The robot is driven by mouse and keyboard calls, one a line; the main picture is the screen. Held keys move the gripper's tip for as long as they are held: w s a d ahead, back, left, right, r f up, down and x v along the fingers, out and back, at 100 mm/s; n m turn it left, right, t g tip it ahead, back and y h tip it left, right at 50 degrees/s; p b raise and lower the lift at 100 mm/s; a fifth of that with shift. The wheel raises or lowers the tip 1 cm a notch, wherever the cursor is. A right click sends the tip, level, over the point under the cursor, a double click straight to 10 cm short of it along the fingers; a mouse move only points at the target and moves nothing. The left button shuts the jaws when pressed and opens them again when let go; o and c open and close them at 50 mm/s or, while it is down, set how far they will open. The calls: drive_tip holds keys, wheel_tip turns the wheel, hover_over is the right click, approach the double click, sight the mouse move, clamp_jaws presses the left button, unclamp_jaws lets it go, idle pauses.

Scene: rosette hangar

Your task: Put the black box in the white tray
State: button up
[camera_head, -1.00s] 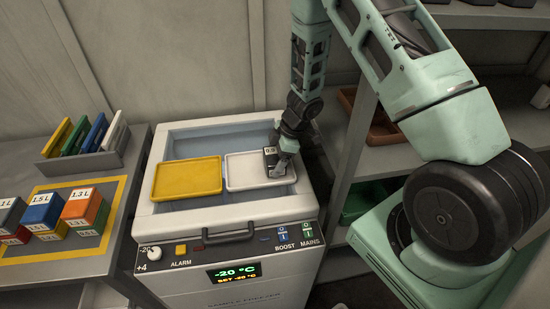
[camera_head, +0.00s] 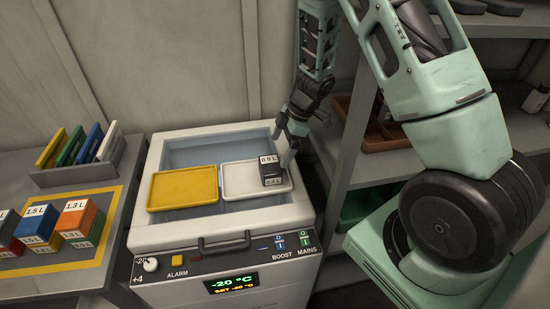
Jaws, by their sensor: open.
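The black box (camera_head: 271,172), with white "0.9 L" labels, stands in the right part of the white tray (camera_head: 237,184). The white tray lies in the open top of the cooler, right of the yellow tray (camera_head: 183,188). My gripper (camera_head: 284,148) is open, above and just behind the box at its upper right. It looks clear of the box, but one finger passes close to the box's right side, and I cannot tell if they touch.
The cooler (camera_head: 220,228) has a handle and a control panel in front. On the left table are labelled boxes (camera_head: 75,218) on a yellow-edged mat and a rack of coloured plates (camera_head: 85,150). Shelves with a brown bin (camera_head: 375,138) stand at the right.

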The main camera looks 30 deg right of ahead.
drive_tip(key=w+a+r+m+t+h, duration=0.2)
drive_tip(key=a+r+m+t, duration=0.15)
drive_tip(key=a+r, duration=0.9)
drive_tip(key=s+a+r+g, duration=0.1)
drive_tip(key=s+a+r, duration=0.1)
drive_tip(key=s, duration=0.7)
drive_tip(key=s+a+r+m+g+h, duration=0.1)
drive_tip(key=s+a, duration=0.4)
drive_tip(key=s, duration=0.5)
drive_tip(key=s+a+r+m+g, duration=0.1)
drive_tip(key=s+a+r+g, duration=0.1)
drive_tip(key=s, duration=0.7)
drive_tip(key=shift+s+a+r+g, duration=0.3)
drive_tip(key=shift+a+r+g, duration=0.05)
drive_tip(key=shift+a+g, duration=0.35)
wheel_tip(320, 180, down, 3)
drive_tip(key=b, duration=0.2)
drive_tip(key=shift+w+b, duration=0.1)
drive_tip(key=shift+b, duration=0.3)
